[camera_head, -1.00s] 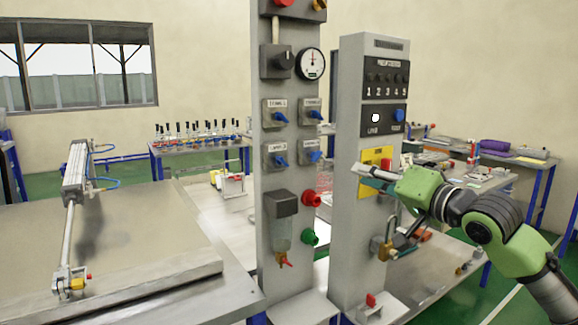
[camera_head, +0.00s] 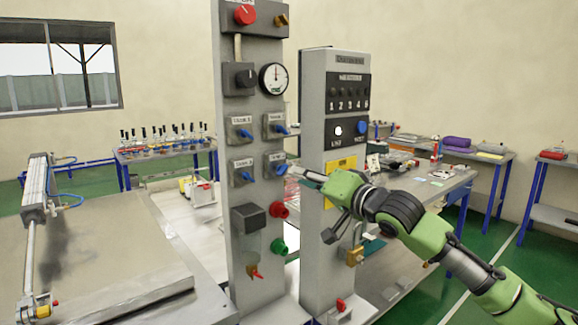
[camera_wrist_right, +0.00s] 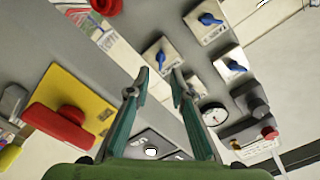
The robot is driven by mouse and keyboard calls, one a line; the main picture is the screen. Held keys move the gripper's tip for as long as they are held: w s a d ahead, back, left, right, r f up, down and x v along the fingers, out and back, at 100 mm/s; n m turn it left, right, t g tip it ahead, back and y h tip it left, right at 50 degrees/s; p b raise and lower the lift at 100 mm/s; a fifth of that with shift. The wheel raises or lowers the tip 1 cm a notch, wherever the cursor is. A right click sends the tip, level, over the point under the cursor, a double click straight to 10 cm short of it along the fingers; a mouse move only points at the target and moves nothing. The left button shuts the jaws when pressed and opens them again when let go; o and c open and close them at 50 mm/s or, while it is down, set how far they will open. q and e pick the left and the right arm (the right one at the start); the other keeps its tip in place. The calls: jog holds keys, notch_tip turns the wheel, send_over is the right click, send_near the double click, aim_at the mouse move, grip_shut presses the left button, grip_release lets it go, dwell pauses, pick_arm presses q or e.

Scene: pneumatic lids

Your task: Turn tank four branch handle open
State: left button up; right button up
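The tank four branch handle (camera_head: 281,169) is a small blue lever on the lower right plate of the four valves on the left grey column. My right gripper (camera_head: 296,174) reaches in from the right, with its fingertips close beside this lever. In the right wrist view, the blue handle (camera_wrist_right: 160,57) shows on its light plate just beyond the gap between the fingertips. The right gripper (camera_wrist_right: 158,85) is open there, with nothing between its fingers. Whether a fingertip touches the lever, I cannot tell. My left gripper is not in view.
The right grey column (camera_head: 318,110) stands close to the gripper, with a yellow plate (camera_wrist_right: 75,115) bearing a red button. A red fitting (camera_head: 279,210) sticks out below the valve. Other blue handles (camera_head: 244,133) and a gauge (camera_head: 273,79) are nearby.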

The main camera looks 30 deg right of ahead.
aim_at(285, 171)
jog(key=w+p, duration=0.1)
jog(key=w, duration=0.1)
jog(key=w+p, duration=0.1)
jog(key=w, duration=0.1)
jog(key=shift+w+a+r, duration=0.1)
jog(key=shift+a+r, duration=0.1)
jog(key=shift+w+a+f+p, duration=0.15)
jog(key=shift+w+p, duration=0.15)
jog(key=shift+w, duration=0.4)
grip_shut()
